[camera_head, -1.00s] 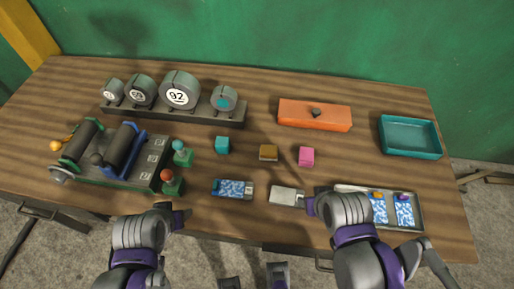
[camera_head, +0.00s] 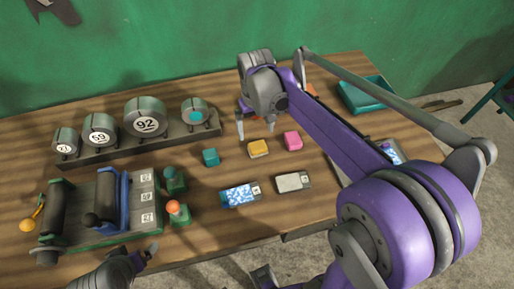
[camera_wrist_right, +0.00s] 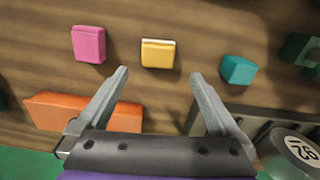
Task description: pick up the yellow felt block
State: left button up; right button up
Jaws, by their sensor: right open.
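The yellow felt block (camera_head: 259,148) lies on the wooden table, between a teal block and a pink block. In the right wrist view the yellow block (camera_wrist_right: 158,54) sits just beyond the fingertips, centred between them. My right gripper (camera_head: 256,127) is open and empty, above the table on the far side of the yellow block. Its two fingers (camera_wrist_right: 160,74) are spread and do not touch the block. My left gripper (camera_head: 150,251) is at the near table edge, partly visible, and its opening cannot be made out.
The pink block (camera_head: 293,141) and teal block (camera_head: 211,157) flank the yellow one. An orange box (camera_wrist_right: 70,108) lies behind, largely hidden by my arm in the head view. Two small cards or devices (camera_head: 293,182) lie nearer; a teal tray (camera_head: 366,108) is back right.

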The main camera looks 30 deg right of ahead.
aim_at(258, 145)
jog(key=f, duration=0.8)
jog(key=shift+s+d+f, duration=0.2)
jog(key=c, duration=1.3)
